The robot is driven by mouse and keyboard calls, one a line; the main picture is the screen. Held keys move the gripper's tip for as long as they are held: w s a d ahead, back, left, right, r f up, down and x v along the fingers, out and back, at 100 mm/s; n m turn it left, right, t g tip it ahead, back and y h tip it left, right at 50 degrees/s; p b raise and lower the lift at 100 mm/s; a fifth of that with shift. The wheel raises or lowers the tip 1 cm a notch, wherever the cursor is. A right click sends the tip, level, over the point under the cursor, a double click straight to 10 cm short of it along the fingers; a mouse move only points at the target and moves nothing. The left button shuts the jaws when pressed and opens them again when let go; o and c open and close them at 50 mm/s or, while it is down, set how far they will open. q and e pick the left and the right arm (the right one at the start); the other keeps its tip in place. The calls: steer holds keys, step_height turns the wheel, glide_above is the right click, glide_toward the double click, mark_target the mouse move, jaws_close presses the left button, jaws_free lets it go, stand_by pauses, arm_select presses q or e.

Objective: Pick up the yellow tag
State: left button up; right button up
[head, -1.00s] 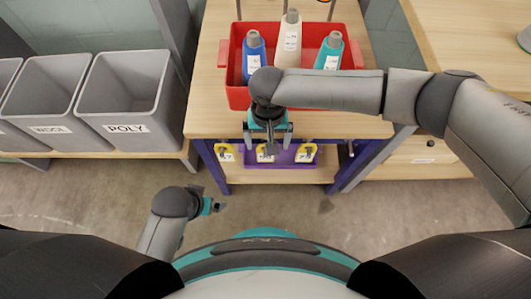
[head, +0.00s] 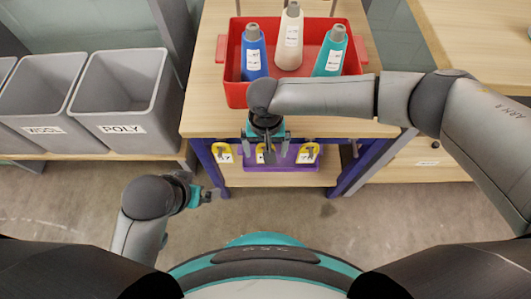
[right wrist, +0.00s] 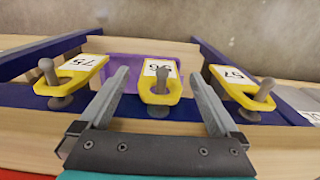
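Several yellow tags with white number labels sit on grey pegs along the blue front beam of the table. The right wrist view shows a left tag (right wrist: 72,75), a middle tag (right wrist: 160,82) and a right tag (right wrist: 240,86). My right gripper (right wrist: 159,74) is open and empty, with one finger on each side of the middle tag. In the head view my right gripper (head: 267,155) is in front of the beam and partly hides the middle tag. My left gripper (head: 207,195) is low at the left, away from the tags; its fingers are too small to read.
A red tray (head: 235,92) on the wooden table holds a blue, a cream and a teal bottle. A purple bin (head: 288,160) is on the lower shelf behind the tags. Grey bins (head: 128,95) stand at the left. The floor in front is clear.

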steer(key=c, duration=1.4)
steer(key=shift+r, duration=0.15)
steer(key=shift+r, duration=0.15)
steer(key=shift+r+p, duration=0.35)
steer(key=shift+p, duration=0.2)
arm_select(q)
steer(key=s+a+f+g+p, duration=0.1)
steer(key=s+f+p, duration=0.3)
steer(key=f, duration=0.4)
steer(key=s+a+f+g+p, duration=0.1)
steer(key=s+a+f+p, duration=0.2)
steer(key=f, duration=0.6)
steer(key=shift+s+a+y+p, duration=0.15)
steer(key=shift+s+y+p, duration=0.15)
steer(key=shift+s+p, duration=0.3)
arm_select(e)
steer(key=s, duration=1.8)
steer(key=shift+r, duration=0.15)
